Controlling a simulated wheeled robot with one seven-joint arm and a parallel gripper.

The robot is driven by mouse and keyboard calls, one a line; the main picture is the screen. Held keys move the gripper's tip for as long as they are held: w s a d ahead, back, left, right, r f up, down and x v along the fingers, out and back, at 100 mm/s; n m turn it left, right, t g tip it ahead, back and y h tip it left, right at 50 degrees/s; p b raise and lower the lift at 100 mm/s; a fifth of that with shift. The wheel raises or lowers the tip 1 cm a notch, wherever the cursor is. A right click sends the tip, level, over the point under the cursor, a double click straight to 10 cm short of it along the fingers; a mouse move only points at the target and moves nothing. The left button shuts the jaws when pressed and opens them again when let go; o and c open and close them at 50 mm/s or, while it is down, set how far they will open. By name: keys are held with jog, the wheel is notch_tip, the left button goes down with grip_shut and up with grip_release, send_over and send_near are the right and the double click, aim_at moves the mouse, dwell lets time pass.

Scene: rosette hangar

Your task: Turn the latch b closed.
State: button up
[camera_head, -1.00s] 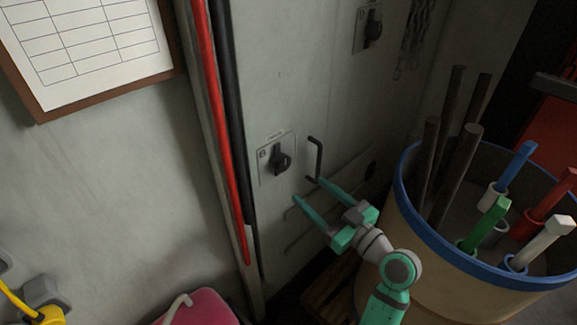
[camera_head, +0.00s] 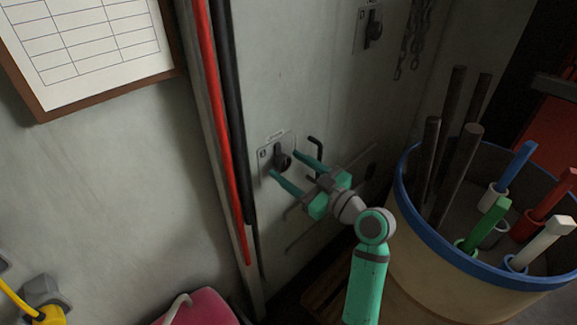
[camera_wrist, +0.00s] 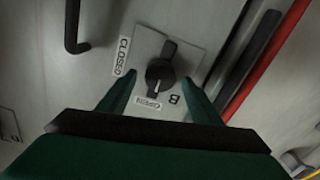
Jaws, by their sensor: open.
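Latch b (camera_wrist: 160,75) is a black knob on a pale plate (camera_wrist: 143,48) marked B, with CLOSED and OPEN labels, in the wrist view. A white mark on the knob points toward the OPEN label. In the head view the latch (camera_head: 281,158) sits on the grey panel, with my gripper (camera_head: 283,163) in front of it. My gripper (camera_wrist: 161,80) is open, its green fingers on either side of the knob in the picture. I cannot tell whether they touch it.
A black handle (camera_head: 319,150) stands out from the panel just right of the latch. A second latch (camera_head: 373,27) is higher up. A blue-rimmed drum (camera_head: 410,220) with rods and coloured-handled things is at the right. Red and black pipes (camera_head: 222,110) run left of the latch.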

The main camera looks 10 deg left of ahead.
jog(key=shift+w+a, duration=0.4)
jog(key=shift+a, duration=0.05)
jog(key=shift+d, duration=0.1)
jog(key=shift+s, duration=0.1)
jog(key=c, duration=1.1)
